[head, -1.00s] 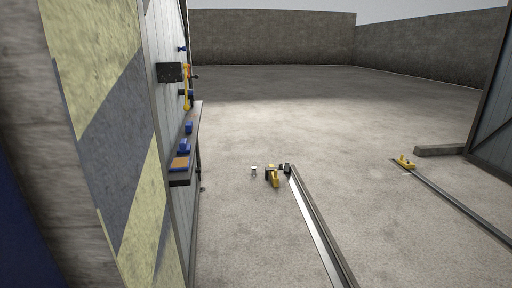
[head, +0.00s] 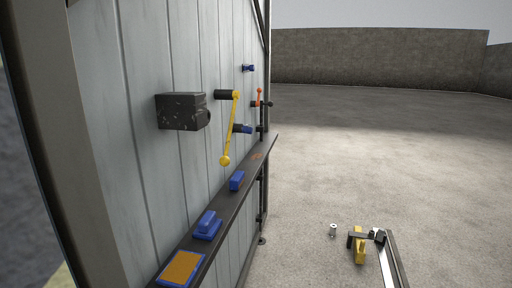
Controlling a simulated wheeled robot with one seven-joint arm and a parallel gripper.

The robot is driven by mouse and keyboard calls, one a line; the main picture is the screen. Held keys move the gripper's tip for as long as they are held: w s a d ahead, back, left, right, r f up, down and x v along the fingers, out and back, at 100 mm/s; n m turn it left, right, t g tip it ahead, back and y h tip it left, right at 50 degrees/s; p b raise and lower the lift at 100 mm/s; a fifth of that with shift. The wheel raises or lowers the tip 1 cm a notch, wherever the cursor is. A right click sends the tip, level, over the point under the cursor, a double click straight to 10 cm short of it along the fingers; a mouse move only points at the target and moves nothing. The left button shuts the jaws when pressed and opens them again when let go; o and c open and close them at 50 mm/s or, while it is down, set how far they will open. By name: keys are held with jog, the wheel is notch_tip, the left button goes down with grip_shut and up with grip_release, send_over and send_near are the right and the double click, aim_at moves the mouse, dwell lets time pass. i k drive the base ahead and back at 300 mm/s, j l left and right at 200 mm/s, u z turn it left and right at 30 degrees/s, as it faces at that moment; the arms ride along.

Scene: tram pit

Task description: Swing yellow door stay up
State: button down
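My gripper is not in the head view.
A dark narrow shelf (head: 222,216) below the stay holds blue blocks (head: 208,226) and an orange-topped pad (head: 182,268). A black box (head: 182,111) juts out left of the stay. A red-orange lever (head: 258,97) is farther along. Open floor (head: 330,160) lies right, with a rail (head: 392,262).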

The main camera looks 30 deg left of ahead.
aim_at(225, 161)
jog(key=i+u, duration=0.1)
jog(key=i, duration=0.5)
jog(key=i+l+u, duration=0.15)
jog(key=i, duration=0.5)
jog(key=i+l+u, duration=0.1)
jog(key=i, duration=0.5)
jog(key=i+l+u, duration=0.3)
jog(key=i+u, duration=0.15)
jog(key=i+l+u, duration=0.9)
jog(key=l, duration=0.15)
